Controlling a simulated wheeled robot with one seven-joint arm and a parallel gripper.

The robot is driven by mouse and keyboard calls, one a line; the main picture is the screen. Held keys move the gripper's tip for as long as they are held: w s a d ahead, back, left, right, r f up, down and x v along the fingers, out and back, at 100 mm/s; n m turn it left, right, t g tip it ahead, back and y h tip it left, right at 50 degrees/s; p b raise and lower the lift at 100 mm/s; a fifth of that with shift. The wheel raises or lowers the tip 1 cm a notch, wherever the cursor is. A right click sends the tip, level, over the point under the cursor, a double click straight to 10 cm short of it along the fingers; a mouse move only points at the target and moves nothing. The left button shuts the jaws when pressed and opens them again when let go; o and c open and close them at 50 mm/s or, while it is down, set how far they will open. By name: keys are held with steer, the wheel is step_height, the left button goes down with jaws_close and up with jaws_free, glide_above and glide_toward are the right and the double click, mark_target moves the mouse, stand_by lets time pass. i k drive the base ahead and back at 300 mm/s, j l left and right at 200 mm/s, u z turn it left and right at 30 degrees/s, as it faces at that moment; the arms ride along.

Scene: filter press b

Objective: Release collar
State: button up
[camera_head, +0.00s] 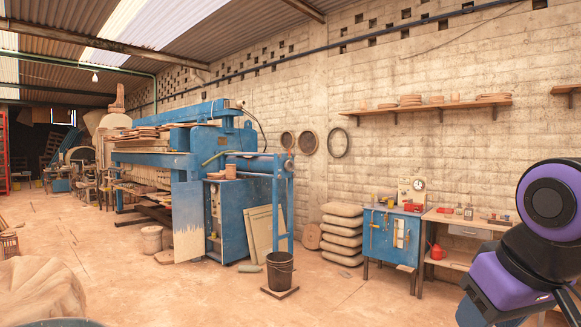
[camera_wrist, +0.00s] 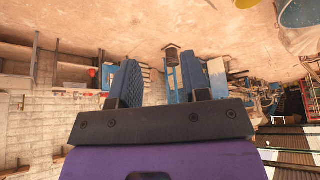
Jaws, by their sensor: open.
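I cannot make out a collar for certain in either view. The blue filter press (camera_head: 200,140) stands in the middle of the head view, with a blue horizontal cylinder (camera_head: 252,166) and a blue upright post at its near end. My gripper shows in the wrist view (camera_wrist: 160,78), where the room appears upside down. Its two dark fingers are apart with nothing between them. The press is far beyond the fingertips and not touched. In the head view, my purple and black arm is at the right edge; the fingers do not show there.
A black bucket (camera_head: 280,270) stands on the floor before the press. Stacked sacks (camera_head: 342,232), a blue cabinet (camera_head: 392,238) and a workbench (camera_head: 470,222) line the right wall. A wall shelf (camera_head: 430,106) holds round pieces. The floor in front is mostly clear.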

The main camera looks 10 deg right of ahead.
mark_target(288, 162)
steer(key=z, duration=0.5)
steer(key=i+z, duration=0.15)
steer(key=i, duration=0.65)
steer(key=i+l, duration=0.1)
steer(key=i, duration=0.95)
steer(key=i+u, duration=0.1)
steer(key=i, duration=0.95)
steer(key=i+u, duration=0.2)
steer(key=i, duration=1)
steer(key=i+u, duration=0.15)
steer(key=i, duration=1.05)
steer(key=i+u, duration=0.15)
steer(key=i, duration=0.6)
steer(key=i+u, duration=0.2)
steer(key=i, duration=0.55)
steer(key=i+l+u, duration=0.15)
steer(key=i, duration=0.6)
steer(key=i+l, duration=0.1)
steer(key=i, duration=0.3)
steer(key=z, duration=0.15)
